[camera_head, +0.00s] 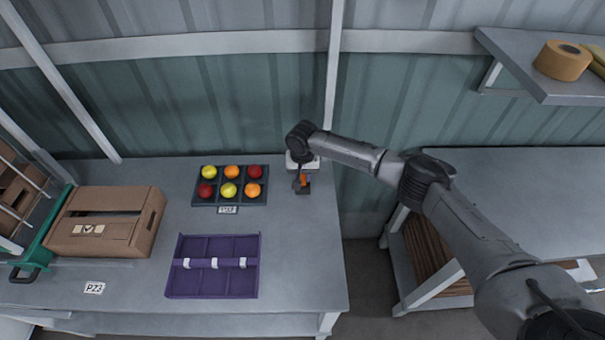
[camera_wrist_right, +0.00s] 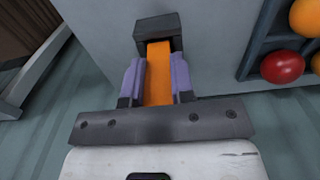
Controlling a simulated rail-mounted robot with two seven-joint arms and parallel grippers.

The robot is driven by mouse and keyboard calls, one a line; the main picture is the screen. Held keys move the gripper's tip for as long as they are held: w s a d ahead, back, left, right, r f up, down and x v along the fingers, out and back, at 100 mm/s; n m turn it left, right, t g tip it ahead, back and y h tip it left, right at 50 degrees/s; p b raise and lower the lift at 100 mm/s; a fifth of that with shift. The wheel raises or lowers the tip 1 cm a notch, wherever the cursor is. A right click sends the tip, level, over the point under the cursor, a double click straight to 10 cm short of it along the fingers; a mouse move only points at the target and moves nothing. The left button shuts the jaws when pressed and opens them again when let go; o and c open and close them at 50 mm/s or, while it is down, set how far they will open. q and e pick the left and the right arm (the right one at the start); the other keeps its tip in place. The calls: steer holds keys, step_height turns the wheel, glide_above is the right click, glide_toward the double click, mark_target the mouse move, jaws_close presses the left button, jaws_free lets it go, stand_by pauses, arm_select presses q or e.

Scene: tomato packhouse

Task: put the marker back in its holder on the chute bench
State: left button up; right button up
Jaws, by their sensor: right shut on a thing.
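The orange marker (camera_wrist_right: 158,75) is between the two purple-padded fingers of my right gripper (camera_wrist_right: 159,85), which is shut on it. In the head view the marker (camera_head: 303,180) shows as a small orange patch below my right wrist, with the gripper (camera_head: 302,177) at the bench's right end. The dark grey holder (camera_wrist_right: 158,28) lies at the far end of the marker in the right wrist view; it also shows in the head view (camera_head: 303,189). The marker's far end meets the holder's opening in the picture; how deep it sits inside is hidden. My left gripper is not in view.
Left of the holder on the chute bench (camera_head: 300,260) is a dark tray (camera_head: 229,202) of coloured tomatoes. A purple divided tray (camera_head: 212,294) and a cardboard box (camera_head: 140,210) stand farther left. A gap separates the bench from the right table (camera_head: 510,190).

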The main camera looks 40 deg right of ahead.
steer(key=shift+f, duration=0.3)
steer(key=o, duration=1)
steer(key=shift+c, duration=0.2)
steer(key=c, duration=0.3)
steer(key=shift+r+p, duration=0.75)
steer(key=shift+p, duration=0.25)
step_height(320, 180, up, 4)
steer(key=p, duration=0.5)
steer(key=shift+r+p, duration=0.75)
steer(key=shift+p, duration=0.25)
